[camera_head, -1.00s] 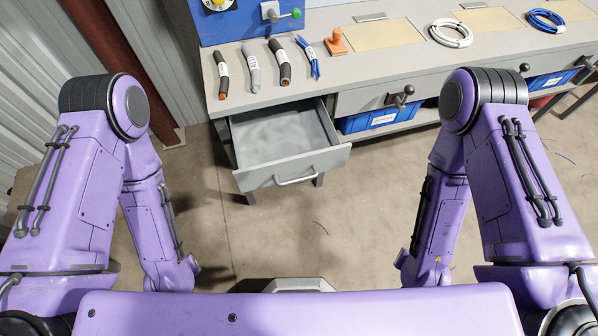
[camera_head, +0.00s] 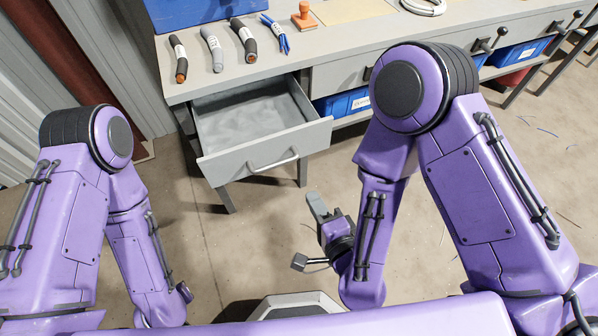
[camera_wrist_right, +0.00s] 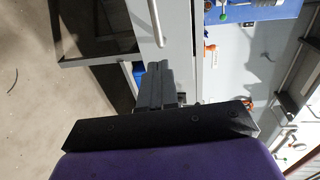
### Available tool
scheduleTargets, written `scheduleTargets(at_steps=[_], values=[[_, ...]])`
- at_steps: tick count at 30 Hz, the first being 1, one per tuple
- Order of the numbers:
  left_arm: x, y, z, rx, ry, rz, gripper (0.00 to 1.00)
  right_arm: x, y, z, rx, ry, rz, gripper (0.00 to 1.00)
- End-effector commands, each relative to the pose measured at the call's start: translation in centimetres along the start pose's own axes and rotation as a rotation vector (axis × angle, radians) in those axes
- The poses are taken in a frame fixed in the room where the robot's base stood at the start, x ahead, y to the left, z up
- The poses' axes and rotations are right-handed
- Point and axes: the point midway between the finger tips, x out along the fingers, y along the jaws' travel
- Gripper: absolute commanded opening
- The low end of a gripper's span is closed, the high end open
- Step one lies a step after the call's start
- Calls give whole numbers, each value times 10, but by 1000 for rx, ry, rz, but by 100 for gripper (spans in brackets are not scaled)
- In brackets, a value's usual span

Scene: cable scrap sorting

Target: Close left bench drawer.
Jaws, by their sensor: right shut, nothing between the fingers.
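The left bench drawer (camera_head: 255,120) is pulled out of the grey bench in the head view, and its inside looks empty. Its front panel carries a pale bar handle (camera_head: 273,160). My right gripper (camera_head: 315,200) is shut and empty, below and to the right of the drawer front in the picture, apart from it. In the right wrist view its fingers (camera_wrist_right: 156,78) are together, and a grey panel with a bar handle (camera_wrist_right: 156,22) shows beyond them. My left gripper is out of view; only my left arm shows.
Cable pieces (camera_head: 245,40) and an orange stamp-like object (camera_head: 304,16) lie on the bench top (camera_head: 340,38). A blue bin (camera_head: 342,103) sits under the bench, right of the drawer. The floor (camera_head: 240,235) before the drawer is clear.

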Motion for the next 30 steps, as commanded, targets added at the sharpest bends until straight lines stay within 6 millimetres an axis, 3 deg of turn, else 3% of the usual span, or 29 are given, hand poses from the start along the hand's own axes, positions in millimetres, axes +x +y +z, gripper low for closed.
scheduleTargets(at_steps=[1, 3, 6, 15, 21, 28, 29, 30], values=[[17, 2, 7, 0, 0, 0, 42, 13, 8, -1, 5, 7, -7, 0], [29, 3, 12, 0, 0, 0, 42, 29, 9, -1, 4, 6, -7, 0], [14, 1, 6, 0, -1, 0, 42, 49, -2, 1, -1, -1, -2, 0], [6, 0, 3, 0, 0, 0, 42, 104, 0, 3, -4, -7, 0, 0], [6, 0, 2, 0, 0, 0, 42, 117, 1, 3, -6, -7, 1, 0], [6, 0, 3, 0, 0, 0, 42, 117, 1, 3, -6, -7, 1, 0], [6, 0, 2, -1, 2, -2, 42, 113, 1, -11, -9, -5, 2, 0], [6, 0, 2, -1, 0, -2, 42, 115, 2, -6, -6, -5, 1, 0]])
